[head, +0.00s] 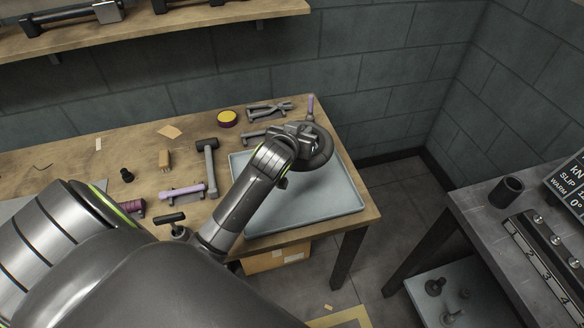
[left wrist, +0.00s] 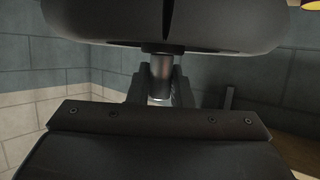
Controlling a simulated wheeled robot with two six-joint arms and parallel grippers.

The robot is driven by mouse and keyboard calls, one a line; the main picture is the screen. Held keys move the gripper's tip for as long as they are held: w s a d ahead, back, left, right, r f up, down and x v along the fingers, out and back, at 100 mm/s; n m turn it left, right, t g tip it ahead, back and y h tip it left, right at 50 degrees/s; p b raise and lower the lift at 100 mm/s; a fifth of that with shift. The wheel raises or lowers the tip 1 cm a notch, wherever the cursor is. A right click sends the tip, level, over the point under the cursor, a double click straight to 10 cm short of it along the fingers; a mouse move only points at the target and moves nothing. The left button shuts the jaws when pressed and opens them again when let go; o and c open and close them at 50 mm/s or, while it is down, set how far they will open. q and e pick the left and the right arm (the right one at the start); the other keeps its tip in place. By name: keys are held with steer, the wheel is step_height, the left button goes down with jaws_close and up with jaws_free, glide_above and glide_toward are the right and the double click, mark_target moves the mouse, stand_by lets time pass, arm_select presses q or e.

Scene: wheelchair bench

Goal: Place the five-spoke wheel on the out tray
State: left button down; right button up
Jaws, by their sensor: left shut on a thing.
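My left gripper (head: 303,132) is above the back part of the pale grey-blue tray (head: 345,203) at the bench's right end. It is shut on a dark round wheel (head: 322,153), whose rim shows beyond the gripper in the head view. In the left wrist view the wheel (left wrist: 100,25) fills the top, and its grey hub stub (left wrist: 161,78) sits between the two fingers. The spokes cannot be counted from here. I cannot tell whether the wheel touches the tray. The visible part of the tray is empty. My right gripper is not in view.
The wooden bench (head: 75,165) holds a mallet (head: 208,160), a purple-handled tool (head: 182,191), a yellow-topped tin (head: 227,118) and grey clamps (head: 268,112) behind the tray. A shelf (head: 180,22) hangs above. A dark bench (head: 480,205) stands at right, across a floor gap.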

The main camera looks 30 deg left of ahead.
arm_select(q)
steer(key=a, duration=0.1)
steer(key=a+f+p, duration=0.1)
steer(key=s+a, duration=0.1)
steer(key=shift+f+p, duration=0.25)
steer(key=shift+p, duration=0.1)
step_height(320, 180, down, 6)
steer(key=shift+r, duration=0.2)
steer(key=shift+f+b, duration=0.4)
steer(key=shift+f, duration=1.9)
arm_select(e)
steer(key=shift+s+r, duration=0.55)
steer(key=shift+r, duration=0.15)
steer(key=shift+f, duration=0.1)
arm_select(q)
steer(key=shift+f, duration=0.2)
steer(key=c, duration=1.3)
jaws_free()
steer(key=shift+r, duration=0.15)
steer(key=v, duration=1.2)
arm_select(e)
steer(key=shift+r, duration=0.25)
